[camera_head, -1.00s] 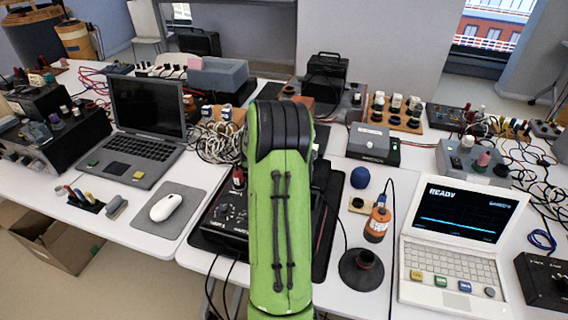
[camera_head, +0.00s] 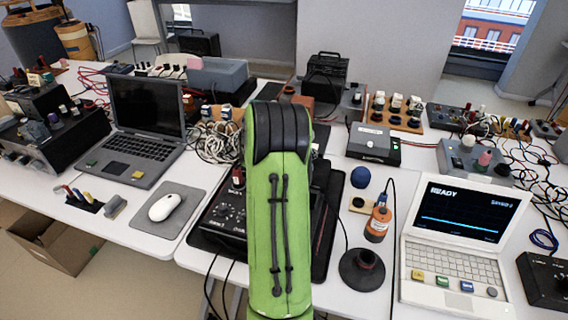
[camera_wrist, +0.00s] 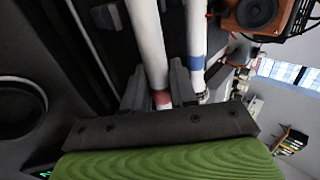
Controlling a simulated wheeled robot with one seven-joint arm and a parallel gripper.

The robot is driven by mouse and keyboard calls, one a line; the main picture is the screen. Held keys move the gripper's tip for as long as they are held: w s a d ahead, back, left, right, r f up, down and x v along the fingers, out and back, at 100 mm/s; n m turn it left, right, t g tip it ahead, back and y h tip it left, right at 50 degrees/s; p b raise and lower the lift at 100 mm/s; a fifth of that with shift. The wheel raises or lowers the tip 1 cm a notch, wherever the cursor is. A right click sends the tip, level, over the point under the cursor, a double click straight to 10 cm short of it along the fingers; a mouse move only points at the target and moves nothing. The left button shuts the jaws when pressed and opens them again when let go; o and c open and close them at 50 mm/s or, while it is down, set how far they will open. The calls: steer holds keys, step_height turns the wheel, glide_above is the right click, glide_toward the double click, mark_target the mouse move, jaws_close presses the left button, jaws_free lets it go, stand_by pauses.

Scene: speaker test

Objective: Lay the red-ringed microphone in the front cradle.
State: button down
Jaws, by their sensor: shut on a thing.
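In the wrist view my gripper (camera_wrist: 157,90) is shut on the red-ringed microphone (camera_wrist: 150,45), a white rod with a red band low between the grey fingers. A second white rod with a blue ring (camera_wrist: 196,62) lies just to its right, close to my right finger. I cannot make out the front cradle in either view. In the head view my green arm hides my gripper and the microphones.
A wooden-cased speaker (camera_wrist: 256,12) is close by at the upper right. In the head view, a black control box (camera_head: 222,215), an orange cylinder (camera_head: 378,222), a round black stand (camera_head: 362,270) and a white laptop (camera_head: 458,262) crowd the table around my arm.

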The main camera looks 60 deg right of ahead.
steer(key=c, duration=0.8)
jaws_free()
steer(key=shift+a+f, duration=0.1)
steer(key=shift+f, duration=0.1)
steer(key=shift+a+f, duration=0.1)
steer(key=v, duration=0.5)
steer(key=p+v, duration=0.1)
steer(key=v, duration=0.4)
steer(key=p+v, duration=0.1)
steer(key=v, duration=0.5)
steer(key=shift+d+r, duration=0.25)
steer(key=shift+d, duration=0.05)
